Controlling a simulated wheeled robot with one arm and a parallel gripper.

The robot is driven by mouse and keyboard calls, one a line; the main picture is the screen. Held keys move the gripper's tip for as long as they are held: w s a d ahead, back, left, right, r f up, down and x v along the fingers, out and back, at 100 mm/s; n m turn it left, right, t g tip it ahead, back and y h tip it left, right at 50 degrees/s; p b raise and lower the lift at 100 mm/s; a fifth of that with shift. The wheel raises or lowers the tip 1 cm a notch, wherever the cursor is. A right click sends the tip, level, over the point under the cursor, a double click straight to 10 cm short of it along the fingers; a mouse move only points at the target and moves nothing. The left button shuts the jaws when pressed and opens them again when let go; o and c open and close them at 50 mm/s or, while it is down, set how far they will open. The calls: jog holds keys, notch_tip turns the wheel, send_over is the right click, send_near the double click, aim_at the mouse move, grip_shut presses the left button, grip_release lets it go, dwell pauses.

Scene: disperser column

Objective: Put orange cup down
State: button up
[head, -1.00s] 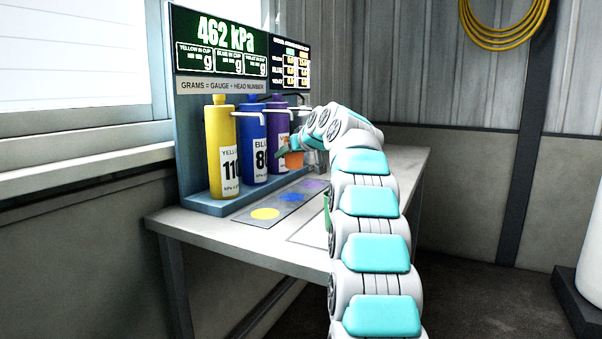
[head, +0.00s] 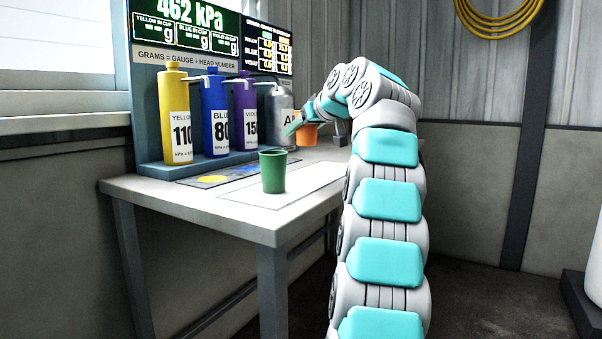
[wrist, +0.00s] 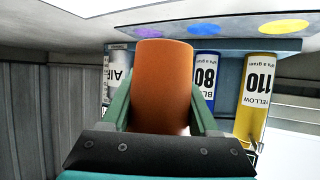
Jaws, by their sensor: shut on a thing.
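The orange cup (head: 308,133) is held in my gripper (head: 298,125) above the right part of the table, in front of the grey AIR bottle. In the wrist view the orange cup (wrist: 163,85) fills the space between the two green fingers of my gripper (wrist: 160,105), which are shut on its sides. A green cup (head: 272,171) stands upright on the white outlined area near the table's front. The table surface under the orange cup is partly hidden by my arm.
Yellow (head: 176,115), blue (head: 215,118) and violet (head: 246,120) bottles and a grey AIR bottle (head: 277,118) stand along the panel (head: 150,100). A mat with coloured spots (head: 212,179) lies before them. The white area (head: 300,183) right of the green cup is bare.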

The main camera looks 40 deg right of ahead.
aim_at(301, 176)
jog(key=shift+f+b, duration=1.1)
jog(key=shift+f, duration=2.9)
jog(key=shift+f, duration=0.1)
jog(key=shift+f, duration=0.15)
jog(key=o, duration=1.3)
jog(key=shift+o, duration=0.2)
jog(key=shift+s+r, duration=0.15)
jog(key=shift+r, duration=0.2)
jog(key=v, duration=1)
jog(key=shift+s+a+r, duration=0.1)
jog(key=shift+s, duration=0.15)
jog(key=shift+s+r, duration=0.25)
jog(key=shift+s, duration=0.3)
